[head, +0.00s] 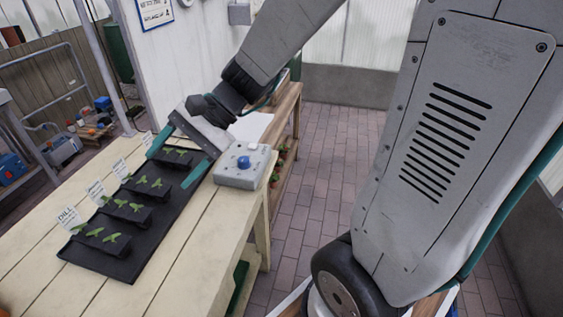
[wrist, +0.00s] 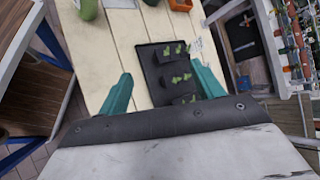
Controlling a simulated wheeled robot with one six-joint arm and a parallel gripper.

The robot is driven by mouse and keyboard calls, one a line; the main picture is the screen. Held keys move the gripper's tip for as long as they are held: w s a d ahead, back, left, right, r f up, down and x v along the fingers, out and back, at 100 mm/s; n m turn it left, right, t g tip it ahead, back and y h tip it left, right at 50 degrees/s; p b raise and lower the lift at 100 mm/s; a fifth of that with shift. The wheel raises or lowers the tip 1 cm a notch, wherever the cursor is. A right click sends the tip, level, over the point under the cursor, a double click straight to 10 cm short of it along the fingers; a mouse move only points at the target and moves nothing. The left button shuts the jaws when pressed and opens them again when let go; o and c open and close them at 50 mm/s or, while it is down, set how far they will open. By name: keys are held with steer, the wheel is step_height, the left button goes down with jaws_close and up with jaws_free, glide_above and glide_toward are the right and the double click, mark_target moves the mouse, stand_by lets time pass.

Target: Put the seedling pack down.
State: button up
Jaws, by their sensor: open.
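A black tray (head: 135,232) lies on the pale wooden table and bears several black seedling packs in a row, each with green sprouts. The nearest pack (head: 100,243) stands by a white label reading DILL (head: 69,217). My gripper (head: 178,157) is open at the tray's far end, its teal fingers on either side of the farthest seedling pack (head: 176,158). In the wrist view my open gripper (wrist: 163,88) has the tray (wrist: 150,72) between and beyond its fingers, with packs near the right finger. Whether the fingers touch the farthest pack cannot be told.
A grey box with a blue button (head: 242,165) stands on the table just right of the tray. The table (head: 185,262) is bare along its near right side. A green container (wrist: 87,8) stands at the table's far end in the wrist view.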

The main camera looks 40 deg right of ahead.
steer(key=s+d+r+n+h, duration=0.1)
steer(key=s+d+n+h, duration=0.4)
steer(key=s, duration=0.3)
steer(key=s+d+r+n+h, duration=0.2)
steer(key=s+d+n+h, duration=0.3)
steer(key=s, duration=0.4)
steer(key=shift+d+r+g, duration=0.15)
steer(key=shift+d+g, duration=0.25)
steer(key=shift+d, duration=0.2)
